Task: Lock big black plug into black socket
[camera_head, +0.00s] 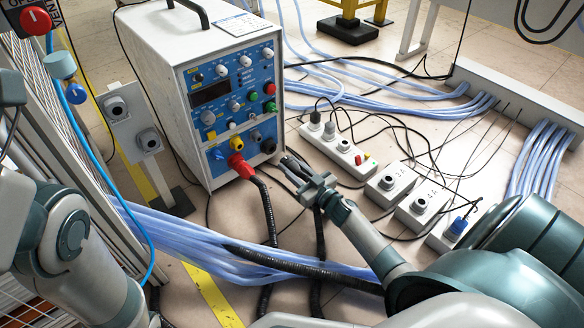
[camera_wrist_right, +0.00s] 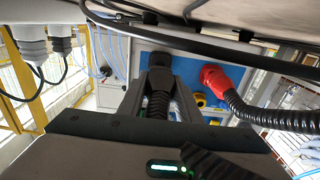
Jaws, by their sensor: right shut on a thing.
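The heater's blue front panel (camera_head: 232,100) has a black socket (camera_head: 268,146) low at its right, beside the red plug (camera_head: 241,168). My right gripper (camera_head: 303,178) is just right of and below that socket, shut on the big black plug, whose black corrugated cable hangs down. In the right wrist view the black plug (camera_wrist_right: 160,77) sits between the fingers of my right gripper (camera_wrist_right: 160,102), in front of the blue panel. The plug hides what lies directly behind it; in the head view it appears close to the socket but apart. My left gripper is out of view.
The red plug (camera_wrist_right: 213,77) and its thick cable are close to the gripper's side in the right wrist view. A white socket strip (camera_head: 337,150) and grey socket boxes (camera_head: 387,185) stand on the right. Blue hoses (camera_head: 190,240) cross the floor below.

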